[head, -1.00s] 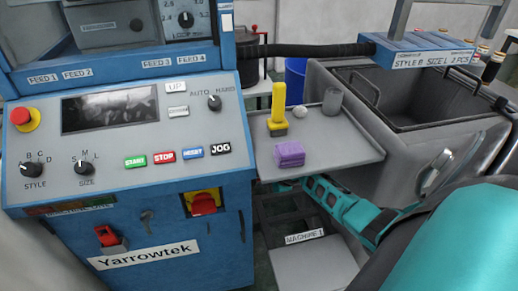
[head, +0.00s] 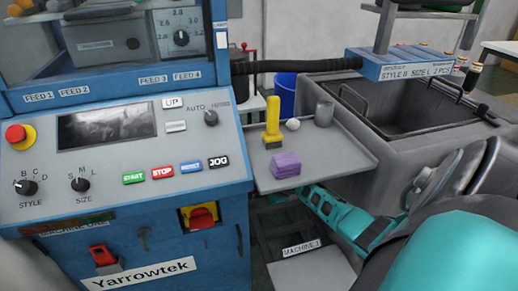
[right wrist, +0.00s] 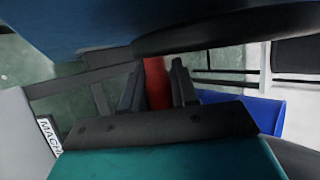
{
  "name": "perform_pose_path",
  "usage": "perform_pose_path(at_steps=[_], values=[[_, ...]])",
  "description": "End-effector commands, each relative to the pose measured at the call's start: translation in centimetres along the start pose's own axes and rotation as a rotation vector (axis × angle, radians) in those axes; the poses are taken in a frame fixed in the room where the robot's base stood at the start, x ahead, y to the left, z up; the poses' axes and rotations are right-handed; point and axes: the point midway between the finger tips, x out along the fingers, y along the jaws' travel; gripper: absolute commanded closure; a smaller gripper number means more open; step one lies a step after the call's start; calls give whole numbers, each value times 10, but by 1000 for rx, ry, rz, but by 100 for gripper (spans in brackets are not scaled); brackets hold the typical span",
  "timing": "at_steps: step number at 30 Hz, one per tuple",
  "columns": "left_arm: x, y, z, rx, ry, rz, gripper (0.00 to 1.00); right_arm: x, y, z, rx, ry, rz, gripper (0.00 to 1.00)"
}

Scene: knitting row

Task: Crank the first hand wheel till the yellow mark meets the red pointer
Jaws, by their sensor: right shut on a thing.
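My right gripper (right wrist: 157,90) is shut on a red grip (right wrist: 156,80), which stands between its two dark fingers in the right wrist view. Whether this grip belongs to the first hand wheel cannot be told for sure. In the head view my teal right forearm reaches in low beside the blue machine, under the grey side shelf; its fingers are not clearly visible there. No hand wheel, yellow mark or red pointer can be made out in either view. My left gripper is not in view.
The blue machine's control panel (head: 95,200) fills the left. The grey shelf (head: 345,160) carries a yellow-handled tool (head: 272,122), purple block (head: 286,165), white ball (head: 292,125) and grey cup (head: 324,114). A grey bin (head: 355,97) stands right; a blue bucket (head: 285,92) stands behind.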

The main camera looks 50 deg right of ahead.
Motion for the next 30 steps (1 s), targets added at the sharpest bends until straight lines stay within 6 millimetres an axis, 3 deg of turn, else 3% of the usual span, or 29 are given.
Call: perform_pose_path(at_steps=[1,7,8,13,23,30], values=[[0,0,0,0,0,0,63,2,14,2,5,-7,32,100],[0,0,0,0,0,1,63,2,14,2,5,-7,32,100],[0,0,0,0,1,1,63,2,14,2,5,-7,32,68],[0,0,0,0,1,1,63,2,12,2,3,-6,27,52],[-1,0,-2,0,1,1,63,-3,7,1,2,-3,19,50],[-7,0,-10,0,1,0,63,-28,24,-5,4,-3,28,50]])
